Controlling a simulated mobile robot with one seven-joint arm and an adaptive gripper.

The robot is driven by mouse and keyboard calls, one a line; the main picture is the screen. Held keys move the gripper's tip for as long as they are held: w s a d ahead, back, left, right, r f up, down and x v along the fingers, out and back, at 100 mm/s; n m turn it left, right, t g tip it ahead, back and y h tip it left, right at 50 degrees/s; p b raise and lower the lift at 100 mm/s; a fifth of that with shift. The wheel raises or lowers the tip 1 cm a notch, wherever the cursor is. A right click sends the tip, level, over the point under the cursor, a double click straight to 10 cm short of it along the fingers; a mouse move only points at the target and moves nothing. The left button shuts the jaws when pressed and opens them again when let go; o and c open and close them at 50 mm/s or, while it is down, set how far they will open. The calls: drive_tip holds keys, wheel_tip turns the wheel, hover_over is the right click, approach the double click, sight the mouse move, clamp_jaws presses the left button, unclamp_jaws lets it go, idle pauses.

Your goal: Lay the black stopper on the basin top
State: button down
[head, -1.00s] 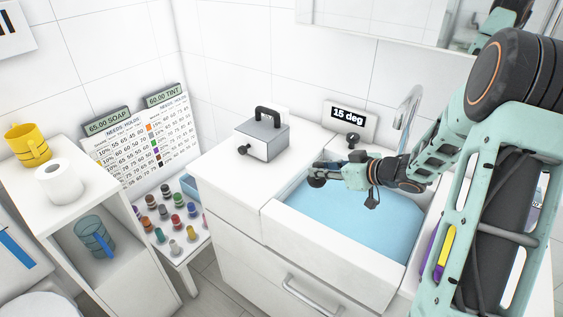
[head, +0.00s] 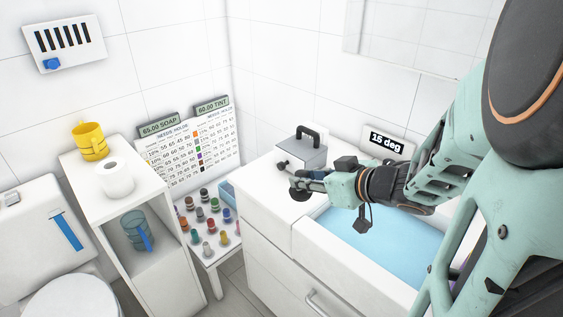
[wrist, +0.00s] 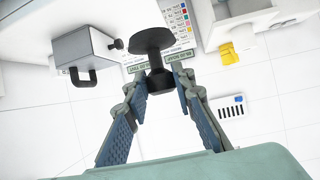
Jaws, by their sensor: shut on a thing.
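My gripper (head: 312,184) is shut on the black stopper (head: 299,194). In the wrist view, the stopper (wrist: 152,41) shows a wide round disc, with its stem between the fingertips (wrist: 163,82). The basin top (head: 268,203) is the white surface left of the blue water (head: 372,237). The stopper appears over this surface, near the grey-and-white box; whether it touches the surface cannot be told. My arm hides part of the basin's back and right side.
A grey-and-white box with a black handle (head: 307,132) stands at the back of the top. A "15 deg" sign (head: 388,141) is behind the basin. A low table (head: 207,262) with several small jars is at left. The top's front left part is clear.

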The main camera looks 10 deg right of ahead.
drive_tip(key=w+f+b, duration=0.1)
drive_tip(key=w+f, duration=0.2)
drive_tip(key=w, duration=0.1)
drive_tip(key=w+f+b, duration=0.1)
drive_tip(key=w+f, duration=0.2)
drive_tip(key=w, duration=0.1)
drive_tip(key=w+f+b, duration=0.2)
drive_tip(key=w+f, duration=0.1)
drive_tip(key=w, duration=0.2)
drive_tip(key=shift+f, duration=0.25)
drive_tip(key=shift+f+b, duration=0.5)
drive_tip(key=shift+f, duration=1.05)
drive_tip(key=shift+f, duration=0.2)
drive_tip(key=c, duration=1.6)
unclamp_jaws()
drive_tip(key=shift+r, duration=0.1)
